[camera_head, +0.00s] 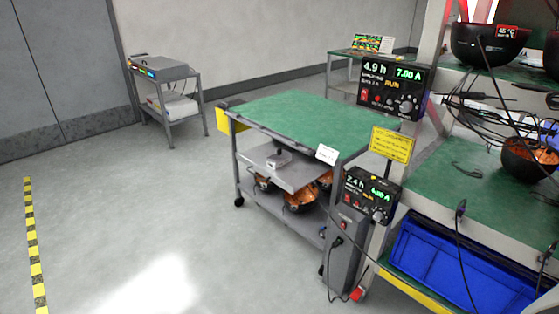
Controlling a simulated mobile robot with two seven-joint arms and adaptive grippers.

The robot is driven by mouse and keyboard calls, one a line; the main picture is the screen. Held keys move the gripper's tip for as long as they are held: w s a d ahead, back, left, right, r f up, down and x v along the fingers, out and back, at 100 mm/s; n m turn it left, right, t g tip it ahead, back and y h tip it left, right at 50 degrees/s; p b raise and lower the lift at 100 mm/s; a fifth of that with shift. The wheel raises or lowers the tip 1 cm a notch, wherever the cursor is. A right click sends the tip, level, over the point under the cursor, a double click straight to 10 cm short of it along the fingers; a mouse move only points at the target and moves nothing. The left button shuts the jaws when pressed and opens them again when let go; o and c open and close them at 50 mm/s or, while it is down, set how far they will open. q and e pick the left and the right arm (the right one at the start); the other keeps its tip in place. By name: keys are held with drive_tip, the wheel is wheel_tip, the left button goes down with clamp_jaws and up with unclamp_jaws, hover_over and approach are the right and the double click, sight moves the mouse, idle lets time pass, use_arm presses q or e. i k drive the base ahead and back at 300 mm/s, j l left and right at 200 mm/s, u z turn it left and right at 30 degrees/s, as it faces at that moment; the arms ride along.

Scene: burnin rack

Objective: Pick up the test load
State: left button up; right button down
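No thing in view is clearly marked as the test load, and I cannot tell which one it is. Several round black units with copper-coloured insides (300,200) sit on the bottom shelf of a grey cart (245,165) with a green top. A similar black unit with a copper-coloured inside (526,166) stands on the green shelf of the rack at the right. A dark bowl-shaped unit (487,48) stands on the upper rack shelf beside a red "45 °C" display. Neither of my grippers is in view.
Power supplies with green readouts (393,88) (370,195) hang on the rack's near post. Cables (470,250) hang before a blue bin (440,262). A grey trolley (172,100) stands at the back left. The floor at left is clear, with a yellow-black stripe (35,255).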

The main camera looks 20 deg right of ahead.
sight(275, 162)
drive_tip(key=i+j+z, duration=0.4)
drive_tip(key=i, duration=0.25)
drive_tip(key=i+j+z, duration=0.35)
drive_tip(key=i+j, duration=0.25)
